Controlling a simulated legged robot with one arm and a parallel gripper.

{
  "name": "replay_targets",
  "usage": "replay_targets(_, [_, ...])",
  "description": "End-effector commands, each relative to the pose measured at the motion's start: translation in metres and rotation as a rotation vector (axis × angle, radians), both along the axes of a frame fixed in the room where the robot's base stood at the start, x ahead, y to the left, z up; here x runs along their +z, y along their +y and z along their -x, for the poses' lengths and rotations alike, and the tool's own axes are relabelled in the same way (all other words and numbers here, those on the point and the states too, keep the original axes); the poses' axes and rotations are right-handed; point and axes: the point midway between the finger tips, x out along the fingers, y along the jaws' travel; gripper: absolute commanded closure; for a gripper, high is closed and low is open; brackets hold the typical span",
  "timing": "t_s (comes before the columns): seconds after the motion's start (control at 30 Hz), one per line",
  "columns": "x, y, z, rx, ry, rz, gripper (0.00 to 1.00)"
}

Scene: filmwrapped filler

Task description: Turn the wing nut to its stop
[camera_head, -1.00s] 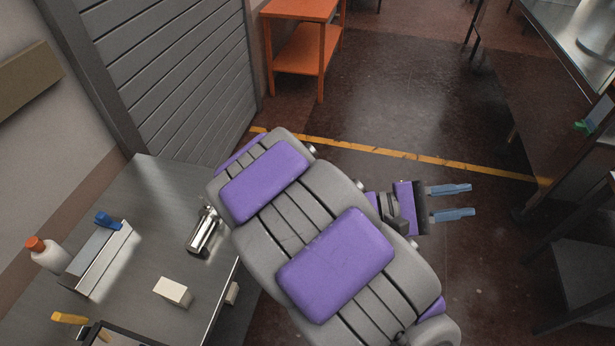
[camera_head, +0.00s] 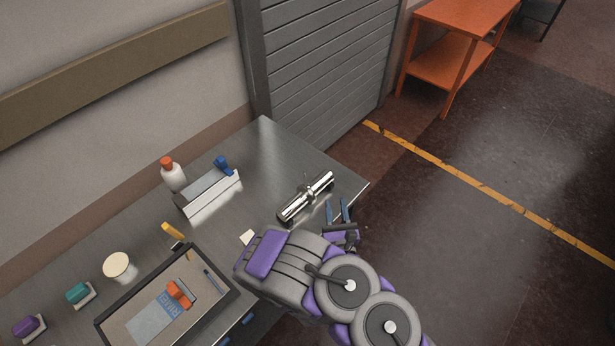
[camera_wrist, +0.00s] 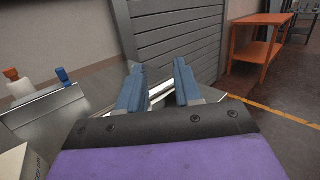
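A shiny chrome pipe fitting (camera_head: 292,208) lies on the steel bench, with a collar (camera_head: 308,190) around its middle. A small part sticks out at the collar. It may be the wing nut, but it is too small to tell. My gripper (camera_head: 337,211) is just right of the fitting, by the bench's right edge, apart from it in the picture. Its two blue fingers are open with nothing held. In the wrist view my gripper (camera_wrist: 158,66) shows a clear gap, with bright metal beyond, partly hidden by the fingers.
The steel bench (camera_head: 270,150) also holds a white bottle with orange cap (camera_head: 173,178), a metal holder with blue piece (camera_head: 208,190), a dark-rimmed tray (camera_head: 108,322), a cream cup (camera_head: 118,267), and teal (camera_head: 78,292) and purple (camera_head: 28,327) pieces. An orange table (camera_head: 455,25) stands beyond open floor.

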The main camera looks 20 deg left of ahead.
Motion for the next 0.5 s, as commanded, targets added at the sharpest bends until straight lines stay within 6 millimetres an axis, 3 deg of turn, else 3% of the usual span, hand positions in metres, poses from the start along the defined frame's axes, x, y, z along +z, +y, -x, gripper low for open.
replay_targets(0.1, [-0.033,0.021,0.024,0.1,0.092,0.016,0.66])
replay_targets(0.2, [-0.048,0.03,0.035,0.144,0.132,0.021,0.66])
replay_targets(0.5, [-0.054,0.043,0.026,0.16,0.14,0.015,0.66])
